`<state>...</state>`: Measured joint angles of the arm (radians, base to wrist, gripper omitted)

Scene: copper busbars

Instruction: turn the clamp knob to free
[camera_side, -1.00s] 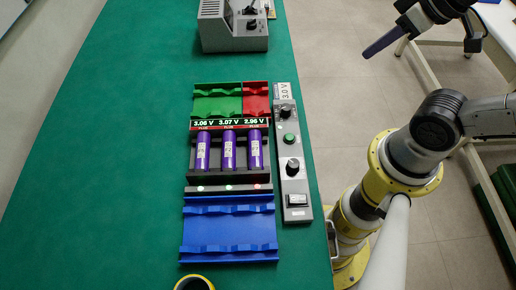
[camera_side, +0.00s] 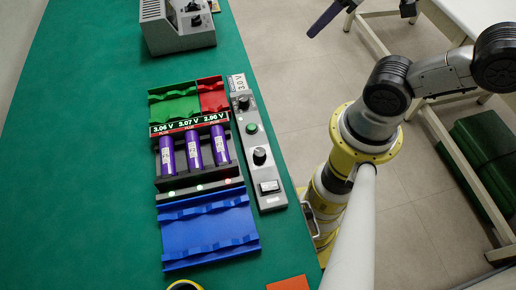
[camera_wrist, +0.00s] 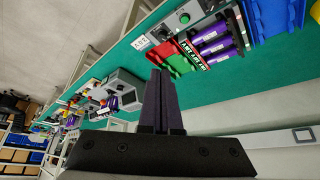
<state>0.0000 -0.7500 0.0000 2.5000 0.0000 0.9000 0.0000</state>
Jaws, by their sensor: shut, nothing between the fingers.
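The grey control strip (camera_side: 258,150) beside the cell bays carries a black upper knob (camera_side: 243,102), a green button (camera_side: 251,128), a black lower knob (camera_side: 260,156) and a rocker switch (camera_side: 269,187). The grey machine (camera_side: 178,27) at the far end also has a dark knob (camera_side: 193,7). No label legible here tells which is the clamp knob. My gripper (camera_side: 312,33) is at the top of the side view, off the bench's right side and away from these knobs. In the wrist view my gripper (camera_wrist: 159,75) is shut and empty.
Three purple cells (camera_side: 193,152) sit in a black holder under red-lit voltage displays (camera_side: 188,125). Green (camera_side: 174,105) and red (camera_side: 213,95) trays lie behind, a blue tray (camera_side: 208,232) in front. The green bench (camera_side: 85,180) is clear on the left.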

